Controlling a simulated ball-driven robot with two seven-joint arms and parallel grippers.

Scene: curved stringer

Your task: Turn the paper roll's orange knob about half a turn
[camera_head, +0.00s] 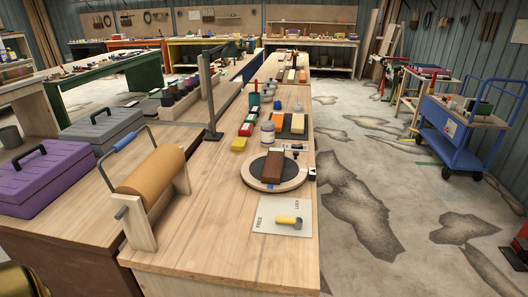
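A roll of brown paper (151,182) lies across a wooden stand (141,229) at the left side of the near bench. A bent metal bar with a blue grip (124,139) rises over it, and a grey stub sticks out of the stand's near end. To the right, a white plate (268,226) marked FREE and LOCK lies on the bench top. A yellow-orange knob or lever (288,220) sits on it, pointing sideways. I see no other orange knob on the roll itself. Neither of my grippers is in view.
A round turntable (293,183) with a brown block (273,166) stands just beyond the plate. Jars, pads and small boxes crowd the bench farther back. Purple (45,179) and grey (103,127) toolboxes stand left. The bench top (215,235) between roll and plate is clear.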

